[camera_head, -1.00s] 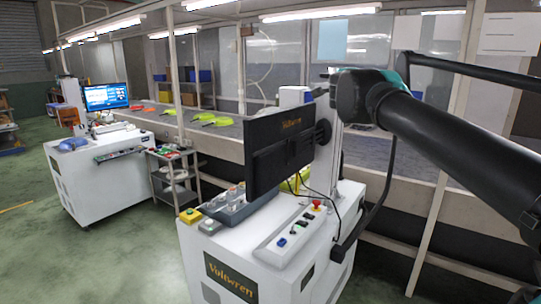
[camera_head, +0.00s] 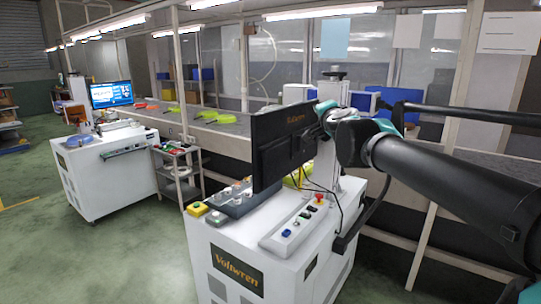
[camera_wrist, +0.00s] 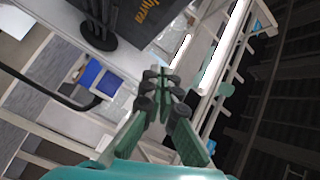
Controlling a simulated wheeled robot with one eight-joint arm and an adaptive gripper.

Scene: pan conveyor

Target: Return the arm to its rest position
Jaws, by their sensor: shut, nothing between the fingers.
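My arm (camera_head: 440,175) reaches in from the right in the head view, black with teal joints. Its far end is beside the right edge of the black monitor (camera_head: 282,142). My gripper's fingers cannot be made out in the head view. In the wrist view my gripper (camera_wrist: 159,76) is shut and empty, its green fingers together at the tips. The back of the monitor shows at the top of the wrist view (camera_wrist: 120,18), apart from the fingertips in the picture.
The monitor stands on a white machine cabinet (camera_head: 222,232) with a button panel (camera_head: 290,232). A long conveyor bench (camera_head: 235,128) with yellow-green pans (camera_head: 218,117) runs behind. A second white cabinet (camera_head: 105,180) stands left. The green floor (camera_head: 120,265) between is open.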

